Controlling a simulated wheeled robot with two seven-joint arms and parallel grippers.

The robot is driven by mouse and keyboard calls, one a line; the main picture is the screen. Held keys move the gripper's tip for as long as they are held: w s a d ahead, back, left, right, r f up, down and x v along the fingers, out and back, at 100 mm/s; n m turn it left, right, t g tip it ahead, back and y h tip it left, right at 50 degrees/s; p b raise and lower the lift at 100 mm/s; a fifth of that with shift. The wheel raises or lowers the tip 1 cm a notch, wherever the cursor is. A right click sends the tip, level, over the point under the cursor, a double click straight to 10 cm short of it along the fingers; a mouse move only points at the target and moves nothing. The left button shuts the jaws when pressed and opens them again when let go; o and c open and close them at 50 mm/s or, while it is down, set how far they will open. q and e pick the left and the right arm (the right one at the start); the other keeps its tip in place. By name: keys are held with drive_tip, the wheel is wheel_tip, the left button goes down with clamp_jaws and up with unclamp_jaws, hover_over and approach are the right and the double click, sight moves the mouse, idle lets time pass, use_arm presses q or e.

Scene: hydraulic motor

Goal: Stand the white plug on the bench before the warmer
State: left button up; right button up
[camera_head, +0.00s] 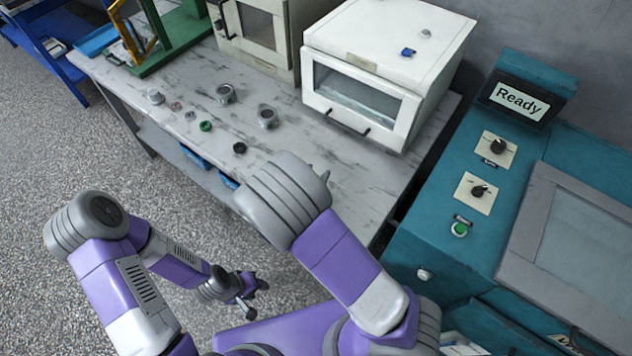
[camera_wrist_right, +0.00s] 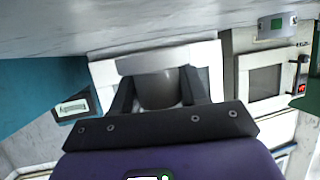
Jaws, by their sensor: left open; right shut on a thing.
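My right gripper (camera_wrist_right: 156,90) is shut on a grey cylindrical part (camera_wrist_right: 158,90), which shows between its dark fingers in the right wrist view. It looks grey in the shade, and I cannot tell for certain that it is the white plug. In the head view my right forearm hides this gripper and its load. The white warmer (camera_head: 385,65) stands at the right end of the bench (camera_head: 300,150) with its glass door shut. It also shows behind the held part in the wrist view (camera_wrist_right: 103,75). My left gripper (camera_head: 257,297) is open and empty, low over the floor.
Several small parts lie left of the warmer: silver housings (camera_head: 267,116) (camera_head: 225,94), a green ring (camera_head: 206,126), a black ring (camera_head: 239,148) and a pale piece (camera_head: 156,97). A beige oven (camera_head: 262,35) stands beside the warmer. A teal machine (camera_head: 460,190) stands at right.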

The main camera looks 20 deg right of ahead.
drive_tip(key=shift+f+b, duration=0.45)
drive_tip(key=shift+f, duration=1.1)
drive_tip(key=shift+f, duration=0.2)
drive_tip(key=o, duration=1.1)
